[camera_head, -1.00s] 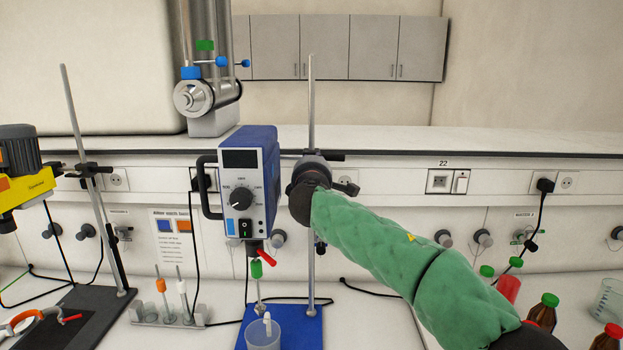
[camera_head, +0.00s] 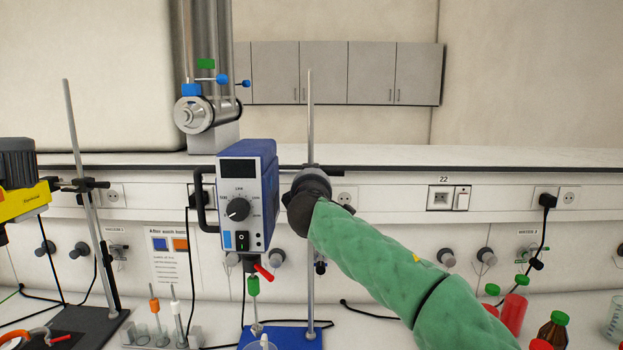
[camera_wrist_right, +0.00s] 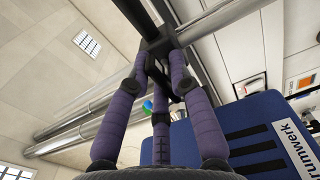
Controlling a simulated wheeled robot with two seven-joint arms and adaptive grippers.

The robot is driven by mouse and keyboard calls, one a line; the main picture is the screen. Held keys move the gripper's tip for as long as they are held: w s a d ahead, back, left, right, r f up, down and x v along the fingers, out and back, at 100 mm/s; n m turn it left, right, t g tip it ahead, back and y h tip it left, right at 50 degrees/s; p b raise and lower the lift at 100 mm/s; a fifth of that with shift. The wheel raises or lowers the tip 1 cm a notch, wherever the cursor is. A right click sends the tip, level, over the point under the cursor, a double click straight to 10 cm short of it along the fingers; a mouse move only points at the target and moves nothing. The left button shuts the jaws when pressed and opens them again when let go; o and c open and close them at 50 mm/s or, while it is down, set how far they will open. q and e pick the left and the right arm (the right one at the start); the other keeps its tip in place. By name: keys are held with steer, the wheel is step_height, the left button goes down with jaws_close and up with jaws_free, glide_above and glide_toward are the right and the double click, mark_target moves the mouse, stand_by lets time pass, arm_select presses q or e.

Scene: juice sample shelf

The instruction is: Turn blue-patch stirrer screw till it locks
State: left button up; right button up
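The stirrer with the blue housing (camera_head: 247,195) hangs on an upright rod (camera_head: 310,120) above a blue base. A small blue patch (camera_head: 227,239) shows low on its front panel. My right arm reaches in from the right, and its gripper (camera_head: 312,190) is at the rod, just right of the stirrer, hiding the clamp and screw in the head view. In the right wrist view, the purple fingers of my right gripper (camera_wrist_right: 160,65) converge around a dark screw part below the black clamp (camera_wrist_right: 158,42). They appear closed on it, though the contact is partly hidden. My left gripper is not in view.
A yellow stirrer (camera_head: 22,200) on another stand is at the left. A tube rack (camera_head: 160,338) stands between the stands. Red and brown bottles (camera_head: 553,330) are at the right, below my arm. A raised white shelf (camera_head: 480,157) runs behind.

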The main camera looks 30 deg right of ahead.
steer(key=shift+o, duration=1.4)
steer(key=shift+d, duration=0.2)
steer(key=shift+a, duration=0.15)
steer(key=v, duration=1.2)
steer(key=shift+f, duration=0.1)
